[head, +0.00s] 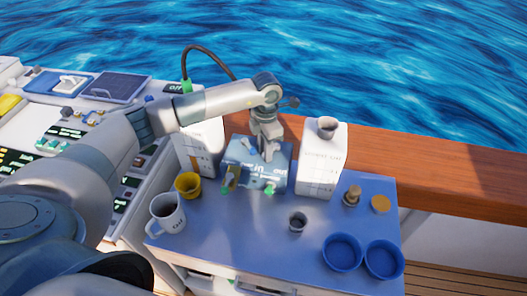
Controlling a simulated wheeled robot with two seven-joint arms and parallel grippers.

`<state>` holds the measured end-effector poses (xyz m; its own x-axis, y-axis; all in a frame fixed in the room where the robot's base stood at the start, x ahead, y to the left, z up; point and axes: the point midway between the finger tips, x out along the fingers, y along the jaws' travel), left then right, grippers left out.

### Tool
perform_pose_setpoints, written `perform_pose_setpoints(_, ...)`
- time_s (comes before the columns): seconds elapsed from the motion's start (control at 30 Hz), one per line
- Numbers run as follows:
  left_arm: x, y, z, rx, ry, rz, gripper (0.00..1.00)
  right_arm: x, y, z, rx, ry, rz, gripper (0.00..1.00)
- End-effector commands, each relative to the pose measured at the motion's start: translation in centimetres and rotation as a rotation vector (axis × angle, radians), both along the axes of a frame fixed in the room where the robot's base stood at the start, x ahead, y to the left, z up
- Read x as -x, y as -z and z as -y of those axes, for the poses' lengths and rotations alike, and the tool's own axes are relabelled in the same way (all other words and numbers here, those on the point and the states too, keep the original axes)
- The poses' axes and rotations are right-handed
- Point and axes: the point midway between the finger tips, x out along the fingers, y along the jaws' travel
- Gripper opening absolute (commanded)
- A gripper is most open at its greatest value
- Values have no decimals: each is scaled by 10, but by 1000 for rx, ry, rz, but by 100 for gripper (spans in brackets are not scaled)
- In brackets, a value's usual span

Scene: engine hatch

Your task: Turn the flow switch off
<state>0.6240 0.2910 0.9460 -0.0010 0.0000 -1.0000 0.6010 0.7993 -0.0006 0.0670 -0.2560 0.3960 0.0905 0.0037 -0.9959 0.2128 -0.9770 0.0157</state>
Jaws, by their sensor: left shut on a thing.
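A blue box (245,153) with white lettering stands at the back of the blue-topped table, between two white containers. My left gripper (267,157) points down at the upper right of the box. It is shut on a small part there, which the fingers mostly hide; I take it for the flow switch. Its on or off position cannot be read. My right gripper is not in view.
White containers (320,170) and (199,148) flank the box. A white mug (166,214), a yellow cup (188,185), a small dark cup (297,222) and two blue bowls (342,251) stand on the table (235,240). A wooden rail (430,165) runs behind.

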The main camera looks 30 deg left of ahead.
Motion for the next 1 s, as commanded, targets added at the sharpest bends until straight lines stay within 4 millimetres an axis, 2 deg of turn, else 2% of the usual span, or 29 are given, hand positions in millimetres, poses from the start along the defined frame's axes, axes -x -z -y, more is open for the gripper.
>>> perform_pose_setpoints(0.1,0,2,6,2,-99,4,0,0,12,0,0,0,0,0)
perform_pose_setpoints(0.5,0,1,23,1,-402,4,0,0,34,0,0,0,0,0)
perform_pose_setpoints(0.73,-1,-1,27,2,-488,3,0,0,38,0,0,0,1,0)
perform_pose_setpoints(1.0,-1,-2,28,2,-508,3,0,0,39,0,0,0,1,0)
